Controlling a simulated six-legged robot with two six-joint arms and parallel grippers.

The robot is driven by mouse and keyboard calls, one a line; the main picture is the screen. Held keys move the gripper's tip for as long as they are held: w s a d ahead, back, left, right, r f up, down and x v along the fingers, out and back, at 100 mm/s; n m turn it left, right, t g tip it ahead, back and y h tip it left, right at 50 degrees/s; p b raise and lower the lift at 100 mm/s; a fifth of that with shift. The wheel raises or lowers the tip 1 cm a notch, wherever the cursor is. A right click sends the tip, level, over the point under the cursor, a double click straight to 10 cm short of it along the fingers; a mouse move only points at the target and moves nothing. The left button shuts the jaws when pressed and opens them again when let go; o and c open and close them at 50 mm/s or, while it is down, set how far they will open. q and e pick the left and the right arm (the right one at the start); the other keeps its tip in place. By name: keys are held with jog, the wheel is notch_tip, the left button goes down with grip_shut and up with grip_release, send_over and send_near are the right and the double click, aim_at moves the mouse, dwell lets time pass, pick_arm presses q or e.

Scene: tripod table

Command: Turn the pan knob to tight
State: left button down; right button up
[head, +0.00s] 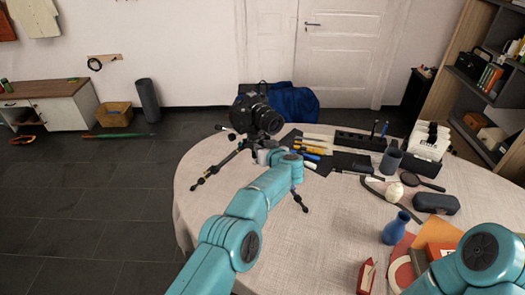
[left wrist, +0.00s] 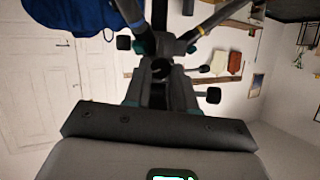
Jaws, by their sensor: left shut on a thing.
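A small tripod (head: 228,163) stands on the round table with a black camera (head: 257,115) on top. My left arm reaches to the tripod just below the camera. My left gripper (head: 268,153) is small and partly hidden there by my own arm. In the left wrist view the left gripper (left wrist: 158,88) is shut on a small dark round knob (left wrist: 160,68), seemingly the pan knob, in front of the tripod's centre. In the head view the knob is hidden, and I cannot tell how tight it is. Only my right arm shows at the lower right; its gripper is out of view.
The round table (head: 215,205) has a cloth. Pens (head: 312,150), a black organiser (head: 360,141), a mug (head: 390,160), a blue vase (head: 395,229), a dark case (head: 436,203) and a red box (head: 366,276) lie right of my left arm. The table left of that arm is mostly clear.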

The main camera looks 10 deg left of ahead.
pick_arm(q)
jog(key=shift+a, duration=0.1)
jog(key=c, duration=0.9)
grip_release()
jog(key=shift+f, duration=0.1)
jog(key=b+v, duration=0.2)
jog(key=v, duration=1.4)
jog(key=shift+s, duration=0.1)
